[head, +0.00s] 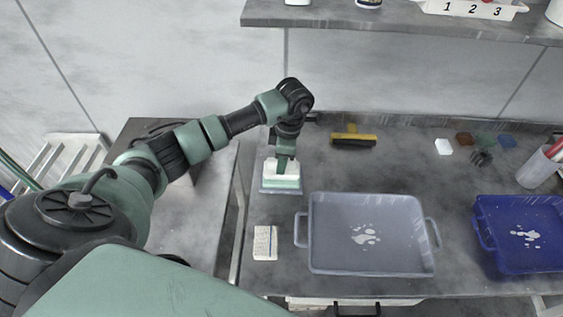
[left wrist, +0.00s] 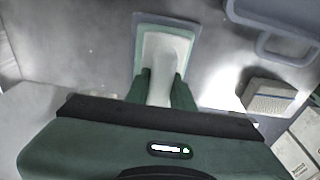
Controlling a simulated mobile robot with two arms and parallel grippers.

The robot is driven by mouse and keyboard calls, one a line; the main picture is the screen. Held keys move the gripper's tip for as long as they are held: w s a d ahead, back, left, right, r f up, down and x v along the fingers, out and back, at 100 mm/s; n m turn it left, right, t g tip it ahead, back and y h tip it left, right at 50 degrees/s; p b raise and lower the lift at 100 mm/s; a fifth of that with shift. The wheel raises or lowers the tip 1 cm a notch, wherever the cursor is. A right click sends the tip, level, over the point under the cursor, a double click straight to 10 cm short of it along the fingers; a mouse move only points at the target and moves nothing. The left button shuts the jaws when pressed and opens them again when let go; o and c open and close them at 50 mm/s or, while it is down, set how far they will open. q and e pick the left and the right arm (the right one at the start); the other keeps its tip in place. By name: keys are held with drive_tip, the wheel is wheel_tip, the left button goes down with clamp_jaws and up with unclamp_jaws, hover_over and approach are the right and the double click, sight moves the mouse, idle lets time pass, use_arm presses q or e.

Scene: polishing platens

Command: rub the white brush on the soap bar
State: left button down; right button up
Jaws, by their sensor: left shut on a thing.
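My left gripper (head: 285,166) is shut on the handle of the white brush (head: 271,168), which also shows between its fingers in the left wrist view (left wrist: 161,86). The brush head is directly over the pale green soap bar (head: 283,184) and appears to touch it; the contact itself is hidden. The soap bar lies on a blue-grey dish (head: 265,191) at the left of the bench. In the left wrist view, the bar's pale edge and the dish rim (left wrist: 139,24) show around the brush. My right gripper is not in view.
A grey tray (head: 325,263) with white splashes stands right of the dish, and a blue tray (head: 490,250) farther right. A small whitish block (head: 265,243) lies in front of the dish. A yellow-and-black tool (head: 354,138) lies behind. A shelf (head: 400,27) overhangs the back.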

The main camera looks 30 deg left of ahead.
use_arm(q)
drive_tip(key=shift+r+p, duration=1.85)
drive_tip(key=shift+r, duration=1.4)
